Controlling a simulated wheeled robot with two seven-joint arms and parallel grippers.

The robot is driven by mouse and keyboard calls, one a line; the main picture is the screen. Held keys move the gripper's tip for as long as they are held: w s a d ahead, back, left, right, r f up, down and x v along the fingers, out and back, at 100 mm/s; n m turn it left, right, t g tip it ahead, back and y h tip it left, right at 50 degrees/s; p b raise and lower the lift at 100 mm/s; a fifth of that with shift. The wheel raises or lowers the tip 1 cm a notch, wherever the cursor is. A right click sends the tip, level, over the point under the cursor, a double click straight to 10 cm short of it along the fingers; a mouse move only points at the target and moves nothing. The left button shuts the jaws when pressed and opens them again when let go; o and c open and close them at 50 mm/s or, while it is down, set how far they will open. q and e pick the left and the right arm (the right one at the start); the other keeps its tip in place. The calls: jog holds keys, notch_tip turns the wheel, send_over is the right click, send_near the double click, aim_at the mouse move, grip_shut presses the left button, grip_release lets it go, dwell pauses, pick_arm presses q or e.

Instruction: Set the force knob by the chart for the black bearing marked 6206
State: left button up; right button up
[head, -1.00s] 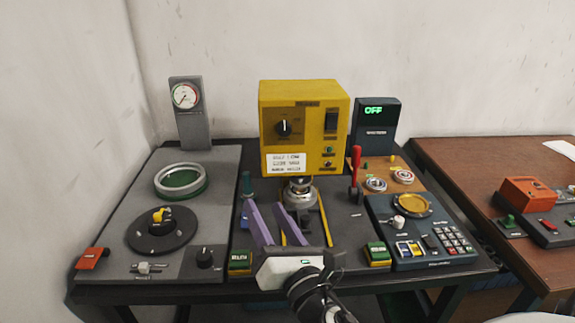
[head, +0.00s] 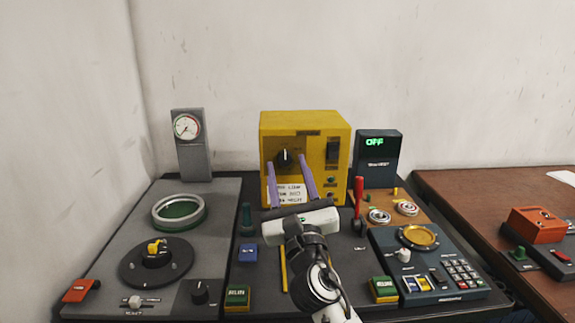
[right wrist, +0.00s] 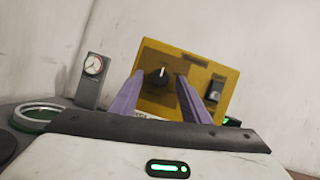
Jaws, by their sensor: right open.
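The force knob (head: 286,156), black with a white pointer line, is on the front of the yellow box (head: 338,120). Its pointer looks roughly upright in the head view and the right wrist view (right wrist: 160,76). My right gripper (head: 285,162) is open, its purple fingers pointing at the box, one on each side of the knob. I cannot tell how near the tips are to the panel. The white chart label (head: 290,193) is below the knob, partly covered by the fingers, its small print unreadable. I cannot pick out a black bearing marked 6206. My left gripper is not in view.
A red-handled lever (head: 359,197) stands right of the box. Ring-shaped parts (head: 407,208) lie on an orange board. A keypad panel (head: 452,280) is at the right, a dial gauge (head: 187,127) at the left. A switch (head: 333,150) is on the box.

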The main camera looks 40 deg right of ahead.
jog(key=shift+w+d+r, duration=0.2)
jog(key=shift+w+d, duration=0.05)
jog(key=shift+w, duration=0.2)
jog(key=c, duration=1)
jog(key=shift+f, duration=0.1)
